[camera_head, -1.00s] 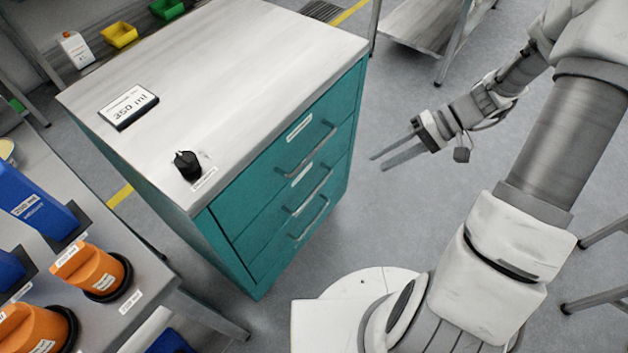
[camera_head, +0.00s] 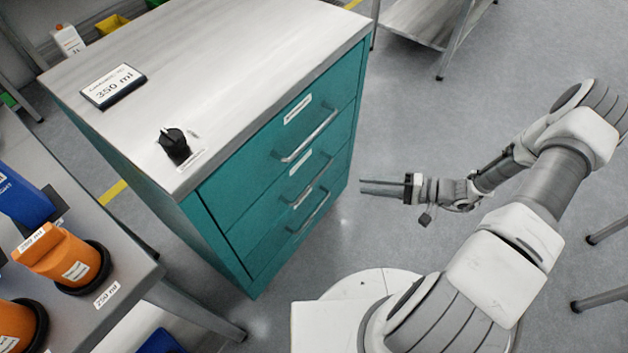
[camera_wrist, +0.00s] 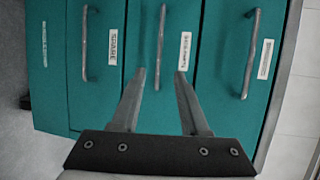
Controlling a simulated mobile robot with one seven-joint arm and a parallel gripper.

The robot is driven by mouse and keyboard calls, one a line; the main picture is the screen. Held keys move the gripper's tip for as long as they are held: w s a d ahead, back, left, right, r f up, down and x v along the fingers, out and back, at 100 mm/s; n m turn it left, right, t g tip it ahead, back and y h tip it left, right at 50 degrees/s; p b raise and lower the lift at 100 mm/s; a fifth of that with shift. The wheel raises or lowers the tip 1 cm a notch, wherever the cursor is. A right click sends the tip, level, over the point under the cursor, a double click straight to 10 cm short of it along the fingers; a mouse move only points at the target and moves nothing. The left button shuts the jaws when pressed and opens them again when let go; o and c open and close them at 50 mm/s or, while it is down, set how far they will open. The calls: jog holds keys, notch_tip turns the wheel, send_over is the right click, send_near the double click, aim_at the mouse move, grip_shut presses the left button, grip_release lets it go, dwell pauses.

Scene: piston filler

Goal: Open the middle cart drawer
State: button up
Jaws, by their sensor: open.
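The teal cart (camera_head: 225,225) has three drawer handles on its front, and all its drawers look shut. The middle drawer's bar handle (camera_head: 311,183) lies below the top handle (camera_head: 306,140) and above the lowest one (camera_head: 310,213). My gripper (camera_head: 362,187) is open and empty, to the right of the drawer front, pointing left. In the wrist view the drawers appear turned sideways. The middle handle (camera_wrist: 160,45) lines up between my open fingers (camera_wrist: 160,72), with its near end between the tips. I see no contact, and the remaining depth is unclear.
A black knob (camera_head: 174,143) and a 350 ml sign (camera_head: 114,86) are on the cart top. A bench with orange parts (camera_head: 65,257) stands at left. A metal shelf (camera_head: 430,25) stands at the back. Clear floor (camera_head: 450,120) lies right of the cart.

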aim_at(314, 179)
jog(key=b+x, duration=0.2)
jog(key=x, duration=1.3)
jog(key=shift+a+r, duration=0.1)
jog(key=shift+c, duration=0.3)
grip_shut()
dwell(0.4)
